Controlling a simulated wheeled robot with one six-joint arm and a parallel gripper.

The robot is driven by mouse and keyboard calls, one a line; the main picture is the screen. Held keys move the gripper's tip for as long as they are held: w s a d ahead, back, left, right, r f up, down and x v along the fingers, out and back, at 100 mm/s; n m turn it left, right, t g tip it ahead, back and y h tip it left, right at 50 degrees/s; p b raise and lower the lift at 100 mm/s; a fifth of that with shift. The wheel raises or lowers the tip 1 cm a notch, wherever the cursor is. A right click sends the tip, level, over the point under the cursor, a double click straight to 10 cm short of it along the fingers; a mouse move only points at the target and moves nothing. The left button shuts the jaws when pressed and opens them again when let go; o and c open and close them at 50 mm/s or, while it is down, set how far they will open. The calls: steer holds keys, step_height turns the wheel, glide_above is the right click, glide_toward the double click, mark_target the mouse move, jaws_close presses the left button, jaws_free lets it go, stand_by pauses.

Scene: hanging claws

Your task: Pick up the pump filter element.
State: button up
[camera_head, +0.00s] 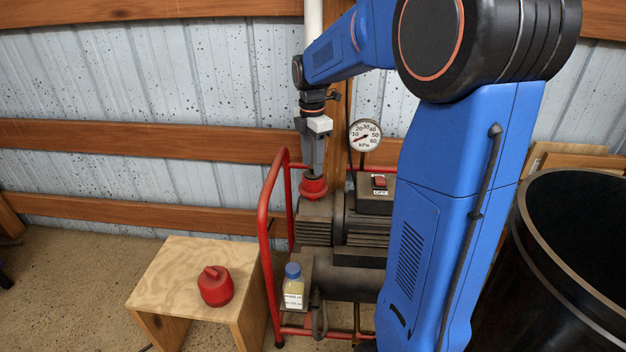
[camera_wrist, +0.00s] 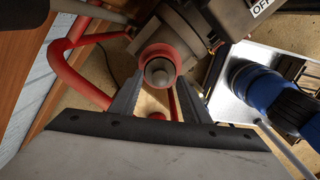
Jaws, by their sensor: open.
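My gripper (camera_head: 313,176) points straight down just above the housing. In the wrist view my gripper (camera_wrist: 160,84) is open, with one finger on each side of the element. I cannot tell whether the fingertips are inside the rim or above it. Nothing is held.
A red lid (camera_head: 215,286) rests on a wooden stool (camera_head: 182,261) at the left. A red tubular frame (camera_head: 264,240) surrounds the pump (camera_head: 350,275). A pressure gauge (camera_head: 364,135) and switch box (camera_head: 376,192) stand right of the housing. A blue-capped bottle (camera_head: 293,287) sits in front.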

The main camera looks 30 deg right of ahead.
mark_target(312, 166)
steer(key=shift+f, duration=0.55)
jaws_close()
steer(key=shift+r, duration=0.1)
step_height(312, 166, up, 10)
stand_by(0.3)
steer(key=c, duration=0.7)
jaws_free()
jaws_close()
